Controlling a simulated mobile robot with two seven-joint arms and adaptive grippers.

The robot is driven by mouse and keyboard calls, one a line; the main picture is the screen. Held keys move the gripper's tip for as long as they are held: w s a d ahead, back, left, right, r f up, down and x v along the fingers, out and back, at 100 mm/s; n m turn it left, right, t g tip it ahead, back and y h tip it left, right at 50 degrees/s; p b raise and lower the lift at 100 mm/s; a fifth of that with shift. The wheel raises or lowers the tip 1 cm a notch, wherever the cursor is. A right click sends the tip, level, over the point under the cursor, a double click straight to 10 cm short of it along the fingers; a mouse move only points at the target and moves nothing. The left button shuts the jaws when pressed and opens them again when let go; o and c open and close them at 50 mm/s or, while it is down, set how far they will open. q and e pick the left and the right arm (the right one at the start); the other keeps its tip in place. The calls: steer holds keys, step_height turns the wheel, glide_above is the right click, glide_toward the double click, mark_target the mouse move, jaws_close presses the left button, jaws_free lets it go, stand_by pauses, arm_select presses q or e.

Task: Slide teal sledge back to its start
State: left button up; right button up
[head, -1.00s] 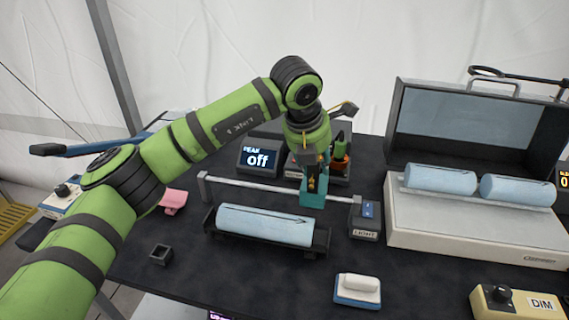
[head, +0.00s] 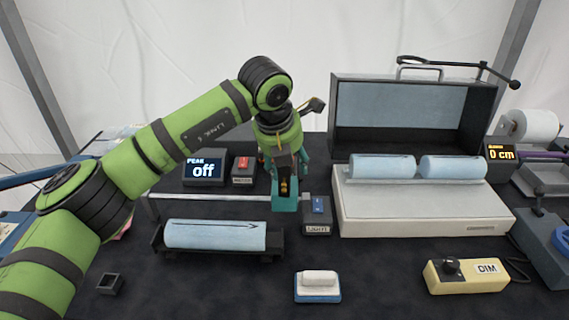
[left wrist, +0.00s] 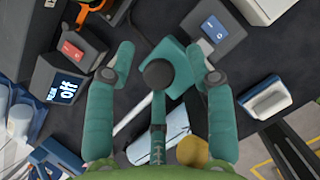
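The teal sledge (head: 285,203) sits at the right end of the grey rail (head: 200,197) in the head view, close beside the box labelled LIGHT (head: 317,229). My left gripper (head: 288,172) is right above the sledge, pointing down. In the left wrist view, the teal sledge (left wrist: 180,62) with its dark round knob lies between the spread fingers of my left gripper (left wrist: 168,68). Gaps show between the fingers and the sledge, so the gripper is open. My right gripper is not in view.
A blue roll (head: 210,234) lies in a black cradle in front of the rail. The PEAK display (head: 204,168) and a red switch box (head: 243,169) stand behind it. An open case (head: 430,222) with two blue rolls is at the right. A blue-white block (head: 318,287) lies in front.

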arm_select(q)
steer(key=shift+f, duration=0.1)
steer(key=shift+s+a, duration=0.15)
steer(key=v, duration=1.2)
steer(key=shift+d, duration=0.2)
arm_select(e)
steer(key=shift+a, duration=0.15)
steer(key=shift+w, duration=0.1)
